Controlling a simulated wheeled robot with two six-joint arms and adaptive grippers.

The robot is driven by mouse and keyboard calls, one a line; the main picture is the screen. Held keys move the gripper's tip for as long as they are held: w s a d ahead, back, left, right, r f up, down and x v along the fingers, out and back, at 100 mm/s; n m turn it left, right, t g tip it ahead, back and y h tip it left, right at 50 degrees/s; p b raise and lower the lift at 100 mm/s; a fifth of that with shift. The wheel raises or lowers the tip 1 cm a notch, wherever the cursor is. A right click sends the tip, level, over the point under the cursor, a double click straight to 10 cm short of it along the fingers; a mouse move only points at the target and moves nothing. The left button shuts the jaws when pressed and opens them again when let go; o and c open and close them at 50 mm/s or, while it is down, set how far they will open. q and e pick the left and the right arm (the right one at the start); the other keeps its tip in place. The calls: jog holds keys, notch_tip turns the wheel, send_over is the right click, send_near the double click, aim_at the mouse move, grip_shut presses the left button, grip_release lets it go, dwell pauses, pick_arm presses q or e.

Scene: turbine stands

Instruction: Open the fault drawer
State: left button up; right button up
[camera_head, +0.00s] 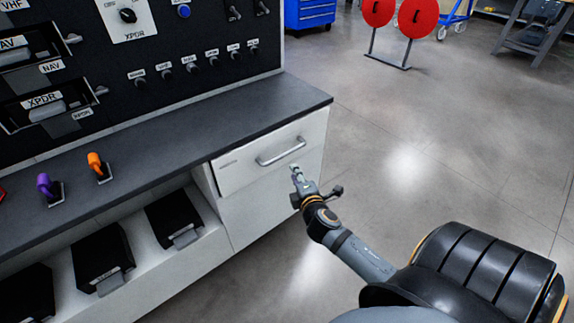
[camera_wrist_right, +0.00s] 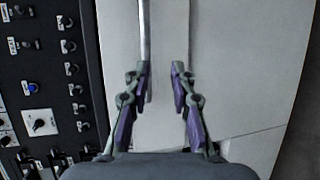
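The fault drawer (camera_head: 262,158) is a white drawer under the right end of the dark bench top, and its front looks shut, flush with the cabinet. Its metal bar handle (camera_head: 281,152) runs along the front. My right gripper (camera_head: 297,171) is just below and in front of the handle's right part, apparently not holding it. In the right wrist view my right gripper (camera_wrist_right: 165,72) is open, with a gap between the fingers. There the handle (camera_wrist_right: 145,30) lines up with the left finger, which hides part of it. My left gripper is not in view.
The bench top (camera_head: 170,145) carries a purple (camera_head: 45,185) and an orange (camera_head: 96,163) handled item. A black control panel (camera_head: 150,60) stands behind. Black bins (camera_head: 105,258) sit on the lower shelf. The floor (camera_head: 420,150) right of the cabinet is clear.

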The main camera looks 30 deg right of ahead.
aim_at(286, 152)
jog(key=shift+t, duration=0.3)
jog(key=x, duration=0.3)
jog(key=r+x, duration=0.1)
jog(key=x, duration=0.3)
jog(key=b+x, duration=0.1)
jog(key=x, duration=0.2)
jog(key=shift+w+r, duration=0.3)
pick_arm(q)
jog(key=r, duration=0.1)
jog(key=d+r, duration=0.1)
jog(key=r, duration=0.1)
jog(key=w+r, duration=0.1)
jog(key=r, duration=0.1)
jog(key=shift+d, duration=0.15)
pick_arm(e)
grip_shut()
